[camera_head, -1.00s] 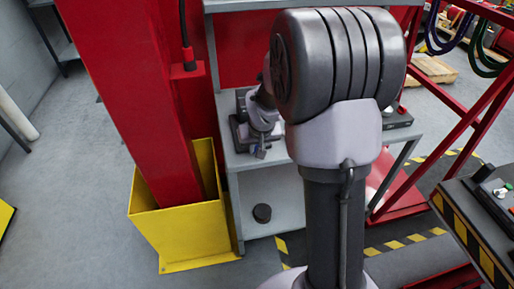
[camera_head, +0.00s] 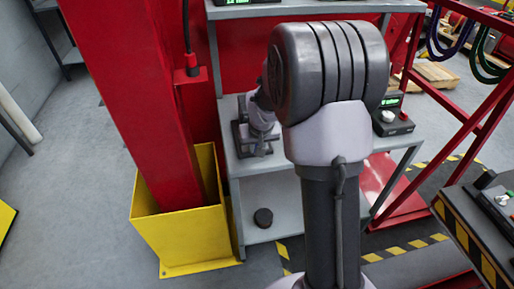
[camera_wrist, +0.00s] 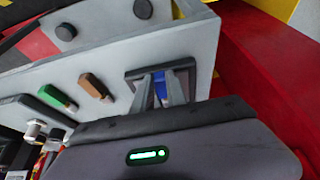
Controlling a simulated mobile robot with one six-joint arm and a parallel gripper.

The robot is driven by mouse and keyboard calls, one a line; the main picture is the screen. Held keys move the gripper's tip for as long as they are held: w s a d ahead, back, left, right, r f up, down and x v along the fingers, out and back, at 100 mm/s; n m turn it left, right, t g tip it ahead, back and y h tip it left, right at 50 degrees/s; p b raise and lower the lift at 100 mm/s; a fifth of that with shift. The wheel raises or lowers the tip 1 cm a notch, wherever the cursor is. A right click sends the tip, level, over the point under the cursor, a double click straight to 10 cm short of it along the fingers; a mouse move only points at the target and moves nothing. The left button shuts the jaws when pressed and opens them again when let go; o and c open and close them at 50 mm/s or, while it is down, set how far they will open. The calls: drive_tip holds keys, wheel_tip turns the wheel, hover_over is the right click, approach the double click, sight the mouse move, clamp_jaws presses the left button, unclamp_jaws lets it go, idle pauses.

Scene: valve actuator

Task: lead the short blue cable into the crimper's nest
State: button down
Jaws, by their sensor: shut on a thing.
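In the wrist view my gripper (camera_wrist: 167,90) is shut on the short blue cable (camera_wrist: 160,89), of which only a small blue piece shows between the two grey fingers. The fingertips are over a dark-rimmed rectangular fixture (camera_wrist: 133,80) on a light grey shelf. I cannot tell whether the cable touches the fixture or whether this is the crimper's nest. In the head view my gripper (camera_head: 260,148) is small, low over the shelf at a dark piece (camera_head: 241,140); the cable cannot be made out there.
A green piece (camera_wrist: 57,97) and a brown piece (camera_wrist: 95,86) lie left of the fixture. A box with a green display (camera_head: 391,115) stands on the shelf's right. A red column (camera_head: 137,100) in a yellow guard (camera_head: 187,237) stands left of the shelf. A black round object (camera_head: 263,217) lies below.

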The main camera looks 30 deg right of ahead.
drive_tip(key=shift+w+d, duration=0.1)
drive_tip(key=shift+w, duration=0.1)
drive_tip(key=c, duration=1.3)
unclamp_jaws()
drive_tip(key=shift+o, duration=0.2)
drive_tip(key=p+v, duration=0.6)
drive_tip(key=v, duration=1.1)
drive_tip(key=shift+r, duration=0.2)
